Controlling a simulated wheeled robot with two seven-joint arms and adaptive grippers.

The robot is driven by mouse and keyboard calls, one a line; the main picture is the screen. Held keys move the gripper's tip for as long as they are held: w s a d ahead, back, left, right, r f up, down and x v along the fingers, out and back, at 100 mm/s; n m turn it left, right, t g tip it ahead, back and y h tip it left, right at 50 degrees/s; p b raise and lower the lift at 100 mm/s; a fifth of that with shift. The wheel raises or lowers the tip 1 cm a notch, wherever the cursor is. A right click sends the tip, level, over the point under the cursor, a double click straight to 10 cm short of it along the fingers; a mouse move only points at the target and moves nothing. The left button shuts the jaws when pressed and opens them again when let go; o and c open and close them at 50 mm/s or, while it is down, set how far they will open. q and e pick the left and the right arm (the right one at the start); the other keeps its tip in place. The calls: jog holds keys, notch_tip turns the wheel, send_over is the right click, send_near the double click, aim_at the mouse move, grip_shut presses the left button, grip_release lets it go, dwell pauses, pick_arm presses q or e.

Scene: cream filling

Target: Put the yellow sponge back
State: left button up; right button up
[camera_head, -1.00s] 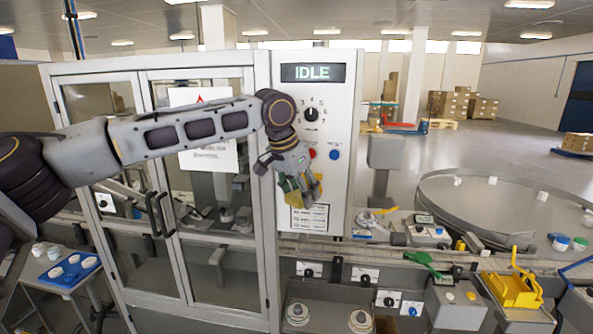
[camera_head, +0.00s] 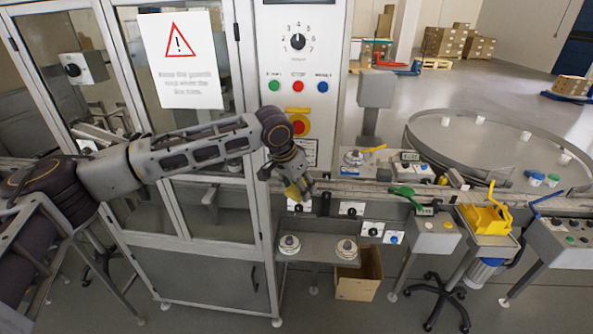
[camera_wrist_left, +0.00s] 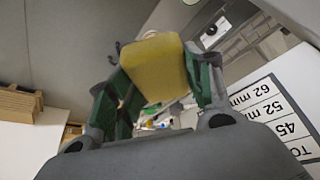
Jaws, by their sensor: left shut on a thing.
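The yellow sponge (camera_head: 293,192) is in my left gripper (camera_head: 297,192), held in the air in front of the conveyor's left part. In the left wrist view the sponge (camera_wrist_left: 160,66) sits between the two green-padded fingers of the gripper (camera_wrist_left: 158,90), and both fingers touch its sides. In the head view the gripper partly hides the sponge. My right gripper is not in view.
A shelf (camera_head: 318,250) with two round grey-white parts sits below the conveyor (camera_head: 365,192). An open cardboard box (camera_head: 358,275) stands under it. A yellow holder (camera_head: 486,218) and a green-handled unit (camera_head: 408,195) are to the right. A glass-doored cabinet (camera_head: 215,215) stands left.

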pick_arm(q)
jog(key=s+f+n+b, duration=0.1)
jog(key=s+f, duration=0.3)
jog(key=f, duration=0.9)
jog(key=s+f+n, duration=0.2)
jog(key=s+f, duration=0.1)
jog(key=f, duration=0.9)
jog(key=s+a+f+n+y, duration=0.1)
jog(key=s+a+f, duration=0.2)
jog(key=a, duration=0.3)
jog(key=s+a+f+n+y, duration=0.1)
jog(key=s+a+f+n, duration=0.1)
jog(key=a+f, duration=0.3)
jog(key=s+a+f+n+t+b, duration=0.1)
jog(key=s+a+f, duration=0.3)
jog(key=a, duration=0.3)
jog(key=shift+s+f+n+y, duration=0.4)
jog(key=shift+s, duration=0.05)
